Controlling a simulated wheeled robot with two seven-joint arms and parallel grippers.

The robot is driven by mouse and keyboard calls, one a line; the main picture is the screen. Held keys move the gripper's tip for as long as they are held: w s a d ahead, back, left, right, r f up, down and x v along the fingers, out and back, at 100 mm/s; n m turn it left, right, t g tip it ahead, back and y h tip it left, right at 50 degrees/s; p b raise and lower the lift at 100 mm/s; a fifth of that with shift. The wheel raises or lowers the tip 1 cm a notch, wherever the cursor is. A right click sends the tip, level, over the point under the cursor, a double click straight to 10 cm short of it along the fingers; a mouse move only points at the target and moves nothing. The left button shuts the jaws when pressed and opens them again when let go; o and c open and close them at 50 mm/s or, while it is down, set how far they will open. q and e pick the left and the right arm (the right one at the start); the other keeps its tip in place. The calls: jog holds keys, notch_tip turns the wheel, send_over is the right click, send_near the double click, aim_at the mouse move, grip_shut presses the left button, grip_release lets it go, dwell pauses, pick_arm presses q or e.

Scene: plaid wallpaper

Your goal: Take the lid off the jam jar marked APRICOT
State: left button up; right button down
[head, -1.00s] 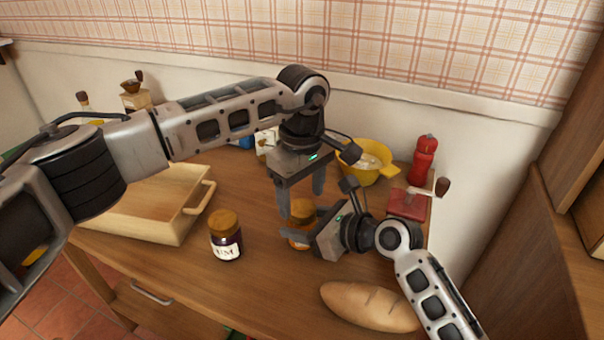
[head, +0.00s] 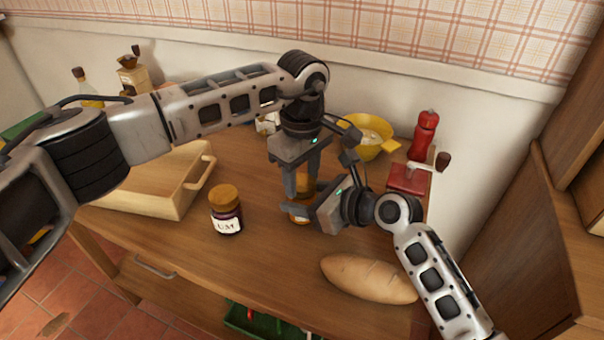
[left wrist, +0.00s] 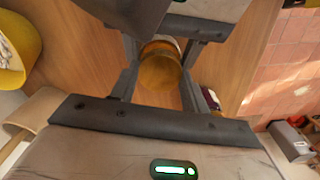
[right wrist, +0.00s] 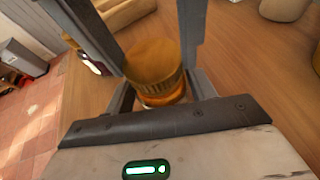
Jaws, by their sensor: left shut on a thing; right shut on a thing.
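A jam jar with amber contents (right wrist: 163,96) and a gold-brown lid (right wrist: 153,62) stands on the table, mostly hidden by my grippers in the head view. Its label cannot be read. My left gripper (head: 303,190) points down from above and is shut on the lid, which also shows between its fingers in the left wrist view (left wrist: 160,70). My right gripper (head: 300,211) comes in from the right, lower down, and is shut on the jar's body. The lid appears to sit on the jar.
A dark jam jar (head: 226,212), its label ending in "UM", stands to the left. A wooden tray (head: 190,195) lies farther left, a bread loaf (head: 368,279) at front right. A yellow bowl (head: 372,150), red pepper mill (head: 424,135) and red grinder (head: 408,178) stand behind right.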

pick_arm(q)
jog(key=n, duration=2.2)
jog(key=shift+r+n, duration=0.1)
jog(key=shift+n, duration=0.2)
jog(key=o, duration=1.1)
